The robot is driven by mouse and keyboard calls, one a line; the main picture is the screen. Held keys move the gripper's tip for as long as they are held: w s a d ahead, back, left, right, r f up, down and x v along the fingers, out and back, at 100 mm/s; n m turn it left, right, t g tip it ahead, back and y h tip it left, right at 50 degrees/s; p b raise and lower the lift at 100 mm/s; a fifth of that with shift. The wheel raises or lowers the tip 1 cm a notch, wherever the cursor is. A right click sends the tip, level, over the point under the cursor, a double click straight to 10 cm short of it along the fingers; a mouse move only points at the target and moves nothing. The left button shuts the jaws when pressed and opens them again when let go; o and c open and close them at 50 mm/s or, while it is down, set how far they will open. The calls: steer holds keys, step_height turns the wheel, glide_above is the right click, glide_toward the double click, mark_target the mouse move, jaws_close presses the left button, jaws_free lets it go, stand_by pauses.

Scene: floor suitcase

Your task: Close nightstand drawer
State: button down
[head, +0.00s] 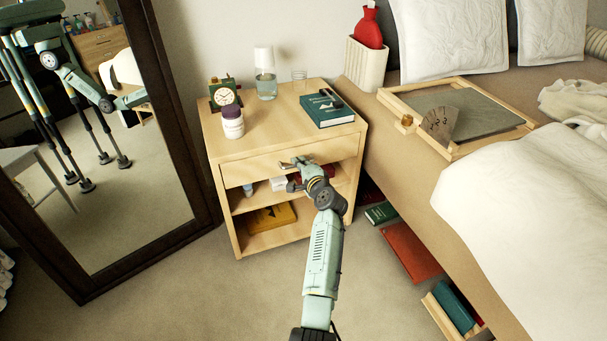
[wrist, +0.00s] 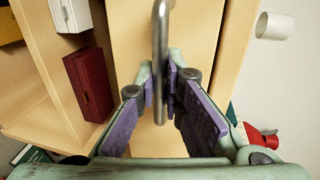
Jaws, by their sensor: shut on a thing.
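The light wood nightstand (head: 213,150) stands between the mirror and the bed. Its drawer front (head: 245,171) is the upper panel, above the open shelves. It lies close under the top's front edge, and I cannot tell how far it stands out. The drawer also shows in the wrist view (wrist: 205,25) as a pale panel with a grey metal bar handle (wrist: 160,45). My gripper (head: 296,163) is at the drawer front. In the wrist view my gripper (wrist: 161,78) has its purple-padded fingers shut on the handle. The fingers partly hide the handle's near end.
On the nightstand top are a clock (head: 224,95), a pill bottle (head: 232,124), a carafe (head: 265,75) and a green book (head: 325,109). The bed (head: 400,150) closes off the right side, the mirror frame (head: 180,130) the left. The carpet (head: 190,290) in front is clear.

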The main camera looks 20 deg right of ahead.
steer(key=shift+w+r, duration=0.15)
steer(key=shift+w, duration=0.15)
steer(key=c, duration=2)
jaws_free()
steer(key=shift+w, duration=0.1)
steer(key=shift+o, duration=0.2)
steer(key=shift+s, duration=0.4)
steer(key=v, duration=0.6)
steer(key=shift+s, duration=0.4)
steer(key=shift+r, duration=0.15)
